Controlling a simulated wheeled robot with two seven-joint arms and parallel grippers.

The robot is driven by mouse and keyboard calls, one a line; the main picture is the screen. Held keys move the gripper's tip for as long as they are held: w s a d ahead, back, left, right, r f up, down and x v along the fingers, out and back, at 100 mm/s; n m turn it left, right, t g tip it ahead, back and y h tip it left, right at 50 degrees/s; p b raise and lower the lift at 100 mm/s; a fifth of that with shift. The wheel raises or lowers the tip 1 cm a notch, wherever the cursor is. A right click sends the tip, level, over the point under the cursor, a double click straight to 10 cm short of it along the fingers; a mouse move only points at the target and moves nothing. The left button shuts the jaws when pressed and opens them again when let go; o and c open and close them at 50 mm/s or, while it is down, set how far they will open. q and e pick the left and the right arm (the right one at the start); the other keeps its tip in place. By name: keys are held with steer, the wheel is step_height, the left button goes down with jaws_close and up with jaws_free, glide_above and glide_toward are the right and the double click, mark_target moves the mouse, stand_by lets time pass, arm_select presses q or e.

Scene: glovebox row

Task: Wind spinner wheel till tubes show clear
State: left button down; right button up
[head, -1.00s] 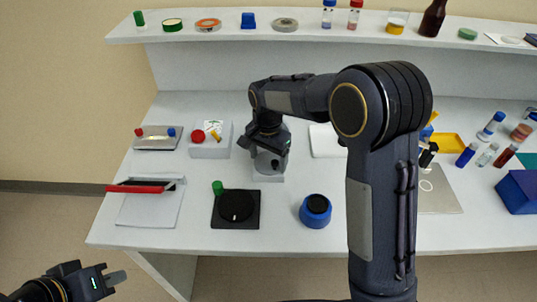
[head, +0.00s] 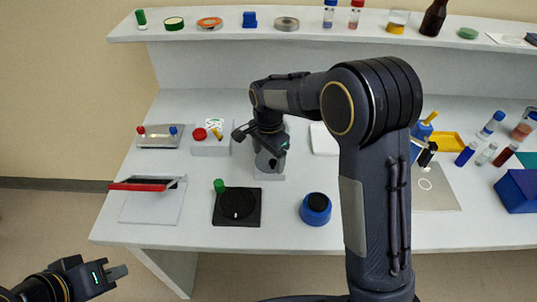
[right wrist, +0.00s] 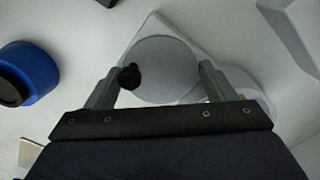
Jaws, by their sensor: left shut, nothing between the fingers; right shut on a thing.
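The spinner (head: 268,163) is a grey device on a pale base at the middle of the bench, partly covered by my right arm. In the right wrist view its round grey wheel (right wrist: 165,68) lies between my fingers, with a black knob (right wrist: 130,76) close to the left finger. My right gripper (head: 270,148) is over the spinner from above; in the right wrist view (right wrist: 158,84) its fingers stand apart, shut on the wheel. I cannot make out tubes in the spinner. My left gripper (head: 122,272) is shut and empty, off the bench at the lower left.
A black plate with a dark disc and green knob (head: 237,205) and a blue pot (head: 315,209) stand in front. A red-handled item (head: 145,184) lies at left. Several tubes, a yellow tray (head: 447,142) and a blue box (head: 516,190) are at right. A shelf (head: 300,34) runs behind.

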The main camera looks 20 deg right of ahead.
steer(key=o, duration=1)
step_height(320, 180, up, 8)
steer(key=shift+f, duration=0.1)
